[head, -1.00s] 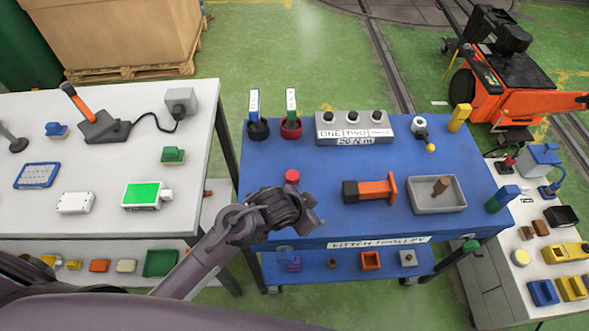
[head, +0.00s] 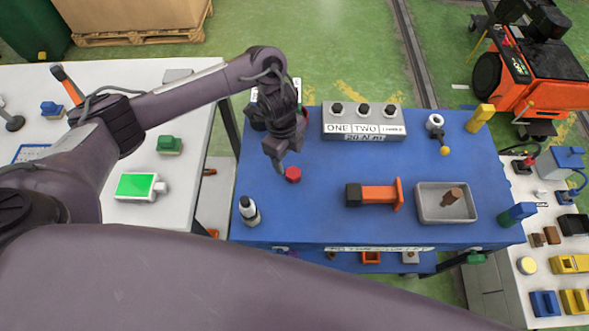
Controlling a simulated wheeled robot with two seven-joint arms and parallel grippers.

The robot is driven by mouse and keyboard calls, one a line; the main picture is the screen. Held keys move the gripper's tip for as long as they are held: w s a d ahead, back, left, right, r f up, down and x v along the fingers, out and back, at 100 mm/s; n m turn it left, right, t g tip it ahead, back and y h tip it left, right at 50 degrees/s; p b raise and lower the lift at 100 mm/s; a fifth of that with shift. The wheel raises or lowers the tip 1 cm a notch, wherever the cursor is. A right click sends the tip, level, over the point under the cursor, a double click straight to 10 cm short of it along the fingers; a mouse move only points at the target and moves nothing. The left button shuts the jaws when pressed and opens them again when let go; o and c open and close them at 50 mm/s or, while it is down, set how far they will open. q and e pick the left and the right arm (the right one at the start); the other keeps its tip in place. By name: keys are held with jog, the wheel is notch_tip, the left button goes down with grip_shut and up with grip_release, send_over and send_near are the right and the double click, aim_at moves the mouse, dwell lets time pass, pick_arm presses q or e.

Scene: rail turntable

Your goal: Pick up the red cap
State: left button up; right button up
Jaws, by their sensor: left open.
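The red cap (head: 293,174) lies on the blue trolley top (head: 330,225), left of the orange and black tool. My left gripper (head: 282,163) hangs above the trolley, pointing down, with its fingertips just beside the cap's upper left side in the head view. Its jaws are open and nothing shows between them. I cannot tell how high the fingertips are above the top. My right gripper is not in view.
An orange and black tool (head: 375,195) and a grey tray (head: 425,216) lie to the right. A grey block with three knobs (head: 363,125) is behind. My arm covers the back left.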

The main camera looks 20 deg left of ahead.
aim_at(293, 172)
pick_arm(q)
jog(key=shift+s+d+f, duration=0.1)
jog(key=shift+d+f, duration=0.05)
jog(key=shift+f, duration=0.4)
jog(key=shift+s+d+f, duration=0.1)
jog(key=shift+f, duration=0.45)
jog(key=shift+d+f, duration=0.2)
jog(key=shift+f, duration=0.9)
jog(key=shift+d+f, duration=0.15)
jog(key=shift+f, duration=0.9)
jog(key=c, duration=1.1)
jog(key=shift+o, duration=0.2)
jog(key=shift+r, duration=0.15)
